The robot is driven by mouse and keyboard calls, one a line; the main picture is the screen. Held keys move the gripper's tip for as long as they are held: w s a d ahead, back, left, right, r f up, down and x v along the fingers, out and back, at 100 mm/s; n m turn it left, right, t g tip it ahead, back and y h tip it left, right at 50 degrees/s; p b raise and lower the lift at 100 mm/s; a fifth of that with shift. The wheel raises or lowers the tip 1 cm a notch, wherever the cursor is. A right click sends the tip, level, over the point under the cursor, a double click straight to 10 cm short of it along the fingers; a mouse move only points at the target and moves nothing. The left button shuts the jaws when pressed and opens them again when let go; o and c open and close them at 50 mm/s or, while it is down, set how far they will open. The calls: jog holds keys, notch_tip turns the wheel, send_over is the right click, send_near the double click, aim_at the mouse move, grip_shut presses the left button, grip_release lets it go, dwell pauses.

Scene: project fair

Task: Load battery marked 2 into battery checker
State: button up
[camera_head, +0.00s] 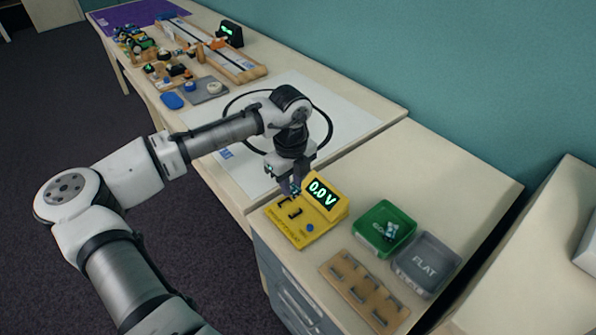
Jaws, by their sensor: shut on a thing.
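The yellow battery checker (318,226) stands on the near cabinet top, and its display reads 0.0 V in green. Its dark contacts and a blue button face up. My gripper (290,189) points down at the checker's upper left edge, just over its contacts. It is shut on a small battery, which is mostly hidden between the fingers, so its number cannot be read. I cannot tell whether the battery touches the checker. A wooden battery rack (358,281) with several slots lies in front; no number can be read on it.
A green tray (366,238) holds something small and pale. A grey tray marked FLAT (411,276) stands beside it. A white mat with a black ring (346,150) lies behind my arm. Project parts and a small display (229,33) crowd the far table.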

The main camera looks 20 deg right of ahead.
jog(key=shift+w+a+f+m, duration=0.25)
jog(key=shift+w+f+m, duration=0.05)
jog(key=shift+w+m, duration=0.1)
jog(key=b, duration=0.5)
send_over(290, 209)
notch_tip(290, 209, down, 4)
jog(key=shift+f, duration=0.65)
jog(key=shift+p, duration=0.9)
jog(key=shift+f+p, duration=0.6)
jog(key=shift+f, duration=0.05)
dwell(2.5)
jog(key=o, duration=1.5)
jog(key=shift+c, duration=0.2)
jog(key=shift+r, duration=0.1)
